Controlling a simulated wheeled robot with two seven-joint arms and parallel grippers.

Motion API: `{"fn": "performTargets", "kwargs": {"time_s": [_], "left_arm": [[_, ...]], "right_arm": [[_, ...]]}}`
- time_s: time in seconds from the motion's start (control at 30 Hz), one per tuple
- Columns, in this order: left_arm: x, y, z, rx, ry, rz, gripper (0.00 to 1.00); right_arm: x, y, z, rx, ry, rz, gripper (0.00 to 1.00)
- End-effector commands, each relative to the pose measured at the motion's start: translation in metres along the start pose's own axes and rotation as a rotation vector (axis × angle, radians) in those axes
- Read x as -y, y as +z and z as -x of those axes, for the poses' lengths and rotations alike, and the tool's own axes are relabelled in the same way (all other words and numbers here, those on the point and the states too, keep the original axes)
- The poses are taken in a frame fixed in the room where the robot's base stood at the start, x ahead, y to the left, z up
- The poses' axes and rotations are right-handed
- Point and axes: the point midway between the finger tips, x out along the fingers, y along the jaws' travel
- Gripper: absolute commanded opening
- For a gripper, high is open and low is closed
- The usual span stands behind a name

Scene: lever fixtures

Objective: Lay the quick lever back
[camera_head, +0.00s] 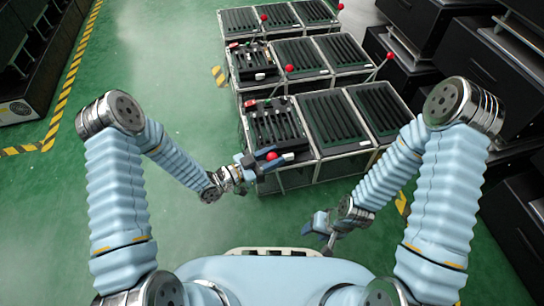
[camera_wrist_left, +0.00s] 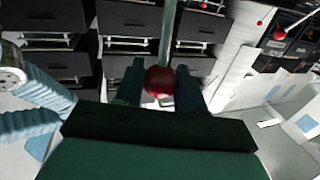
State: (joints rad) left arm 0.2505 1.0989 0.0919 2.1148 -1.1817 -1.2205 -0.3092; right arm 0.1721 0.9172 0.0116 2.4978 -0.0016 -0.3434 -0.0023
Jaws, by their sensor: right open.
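Several levers with red ball knobs rise from the black fixture boxes. One red knob (camera_head: 272,156) is at the front edge of the nearest left box (camera_head: 275,122). My left gripper (camera_head: 267,161) is at this knob, with a finger on each side. In the left wrist view the red knob (camera_wrist_left: 159,82) fills the space between the fingers of my left gripper (camera_wrist_left: 160,88), which looks shut on it. Its pale rod (camera_wrist_left: 168,35) runs upward from the knob there. My right gripper (camera_head: 325,224) is open and empty, low and right of centre, apart from the fixtures. No label tells which lever is the quick one.
Other red knobs stand on the fixtures, including a middle one (camera_head: 289,68), a right one (camera_head: 390,55) and a back one (camera_head: 340,6). Dark cabinets (camera_head: 400,75) stand close along the right. Green floor (camera_head: 165,90) is clear to the left.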

Motion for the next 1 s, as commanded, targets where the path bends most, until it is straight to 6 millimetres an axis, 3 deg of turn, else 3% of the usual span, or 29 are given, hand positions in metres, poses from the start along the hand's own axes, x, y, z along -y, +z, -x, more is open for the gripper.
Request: {"fn": "performTargets", "kwargs": {"time_s": [0.03,0.17,0.57,0.77,1.0], "left_arm": [[0.000,0.000,0.000,0.000,0.001,0.000,0.18],[0.000,0.000,0.000,0.000,0.001,0.000,0.00],[-0.004,-0.003,-0.011,0.042,0.003,-0.013,0.00],[-0.013,-0.007,-0.042,0.150,0.009,-0.043,0.00],[-0.029,-0.001,-0.094,0.334,0.015,-0.097,0.00]], "right_arm": [[0.000,0.000,0.000,0.000,0.000,0.000,0.51],[0.000,0.000,0.000,0.000,0.000,0.000,0.51],[0.001,0.000,0.002,-0.001,0.000,0.000,0.51],[0.001,0.000,0.005,-0.002,0.001,0.000,0.51],[0.000,0.000,0.000,-0.001,0.001,0.000,0.51]]}}
